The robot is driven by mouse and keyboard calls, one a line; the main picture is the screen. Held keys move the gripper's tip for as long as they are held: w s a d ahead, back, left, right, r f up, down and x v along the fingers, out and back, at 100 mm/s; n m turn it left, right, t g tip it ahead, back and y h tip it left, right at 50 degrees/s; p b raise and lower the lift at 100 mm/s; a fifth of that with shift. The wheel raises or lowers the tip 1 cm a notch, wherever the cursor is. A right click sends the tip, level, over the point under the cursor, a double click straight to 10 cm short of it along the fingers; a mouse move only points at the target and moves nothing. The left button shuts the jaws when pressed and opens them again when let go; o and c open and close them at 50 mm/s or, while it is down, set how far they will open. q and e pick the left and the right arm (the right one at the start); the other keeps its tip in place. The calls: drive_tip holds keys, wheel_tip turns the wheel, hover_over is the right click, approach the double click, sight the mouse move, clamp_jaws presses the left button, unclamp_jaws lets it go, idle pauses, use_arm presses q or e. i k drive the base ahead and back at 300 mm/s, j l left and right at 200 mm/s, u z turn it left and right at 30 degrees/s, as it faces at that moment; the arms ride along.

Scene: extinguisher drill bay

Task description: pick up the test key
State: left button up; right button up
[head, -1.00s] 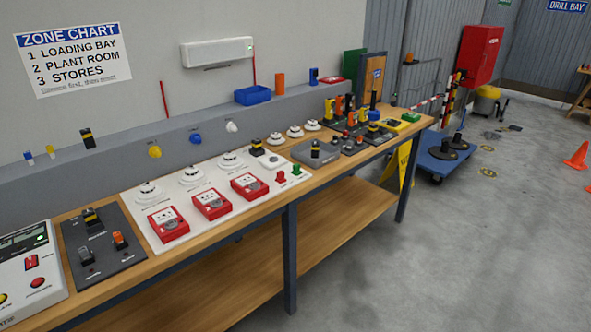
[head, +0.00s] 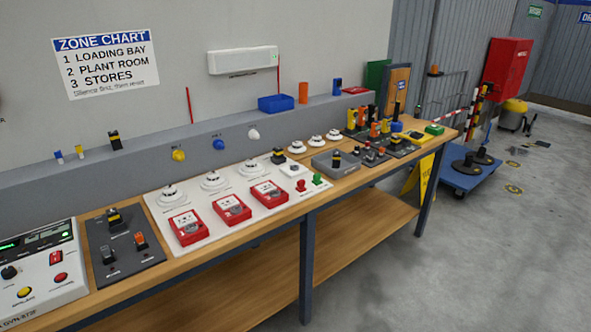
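I cannot tell which item is the test key; no readable label marks one. A small red upright piece (head: 301,185) and a small green upright piece (head: 317,179) stand at the right end of the white board (head: 160,203). Small black pieces with yellow bands sit on the dark panel (head: 115,225), by the detectors (head: 278,156), on the grey box (head: 336,160) and on the wall ledge (head: 115,140). Neither of my grippers is in view.
A long wooden bench (head: 250,230) runs along the wall. The white board holds several red call points (head: 232,208). A control panel (head: 40,270) stands at the near left. A blue trolley (head: 465,175) and yellow sign (head: 428,175) stand beyond the bench.

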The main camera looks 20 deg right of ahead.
sight(316, 176)
drive_tip(key=i+l+z, duration=0.35)
drive_tip(key=i+l, duration=0.45)
